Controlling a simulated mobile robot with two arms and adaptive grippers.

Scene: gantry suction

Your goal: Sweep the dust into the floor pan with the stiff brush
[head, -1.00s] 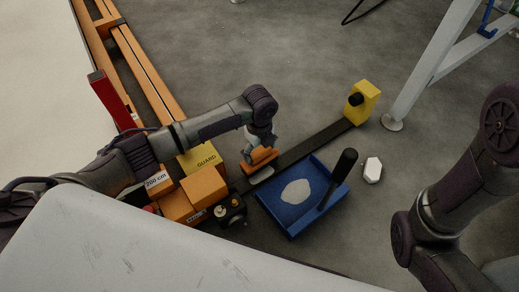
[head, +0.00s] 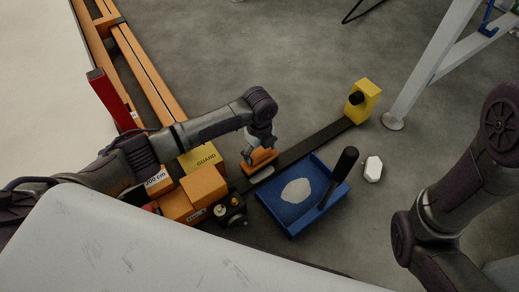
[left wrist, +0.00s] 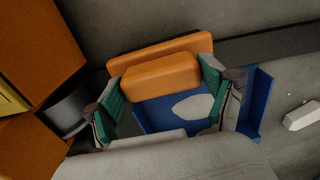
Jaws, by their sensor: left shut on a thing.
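The stiff brush has an orange body (head: 261,160) and shows in the left wrist view (left wrist: 160,77) too. My left gripper (head: 259,147) is shut on the brush, with a green-padded finger at each end of the orange block in the left wrist view (left wrist: 162,95). The brush is over the dark rail, just beyond the upper left side of the pan. The blue floor pan (head: 311,221) lies on the floor with a black handle (head: 340,172) sticking up. A pale dust patch (head: 295,190) lies in the pan. My right gripper is out of the picture.
The dark rail (head: 310,144) runs to a yellow end block (head: 363,101). Orange boxes (head: 205,186) and a yellow GUARD panel (head: 200,158) stand left of the brush. A white block (head: 373,168) lies right of the pan. A ladder (head: 424,75) stands farther right.

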